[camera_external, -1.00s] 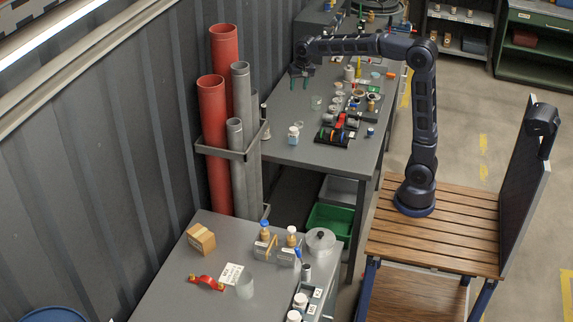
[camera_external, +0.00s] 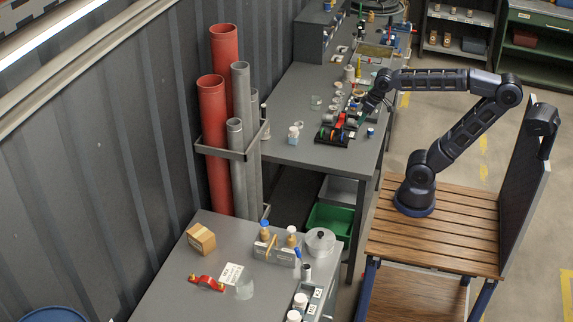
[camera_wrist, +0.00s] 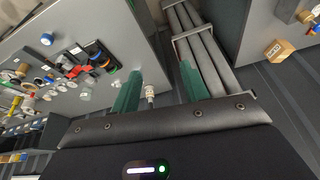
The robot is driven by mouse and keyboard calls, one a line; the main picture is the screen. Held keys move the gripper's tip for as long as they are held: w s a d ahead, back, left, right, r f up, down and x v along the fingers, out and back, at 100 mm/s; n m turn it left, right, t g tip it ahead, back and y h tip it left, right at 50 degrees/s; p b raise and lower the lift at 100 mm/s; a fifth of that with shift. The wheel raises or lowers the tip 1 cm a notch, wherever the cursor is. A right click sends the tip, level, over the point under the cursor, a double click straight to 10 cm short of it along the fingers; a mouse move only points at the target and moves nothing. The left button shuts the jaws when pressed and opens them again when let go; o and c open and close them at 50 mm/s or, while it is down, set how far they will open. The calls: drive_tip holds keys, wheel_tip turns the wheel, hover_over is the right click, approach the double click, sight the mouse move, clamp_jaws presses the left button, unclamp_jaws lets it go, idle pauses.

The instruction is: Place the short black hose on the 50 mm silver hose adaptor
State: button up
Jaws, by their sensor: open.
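My gripper (camera_external: 365,114) is over the right side of the long grey workbench, close to a black rack (camera_external: 334,134) holding red, green and other coloured parts. In the wrist view its two green fingers (camera_wrist: 158,88) are spread apart with nothing held between them. The rack also shows in the wrist view (camera_wrist: 76,70), left of the fingers. I cannot pick out the short black hose or the 50 mm silver adaptor for certain among the small parts; my gripper hides some of the bench there.
Upright red pipes (camera_external: 212,130) and grey pipes (camera_external: 241,90) stand in a bracket by the wall. A nearer grey table (camera_external: 170,280) holds a cardboard box (camera_external: 201,239). The bench's left middle is mostly clear.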

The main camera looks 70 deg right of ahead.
drive_tip(key=shift+n, duration=0.8)
drive_tip(key=s+f, duration=0.2)
drive_tip(key=s, duration=0.1)
drive_tip(key=s+a+f, duration=0.1)
drive_tip(key=shift+s+f, duration=0.1)
drive_tip(key=shift+s, duration=0.25)
drive_tip(key=shift+d, duration=0.1)
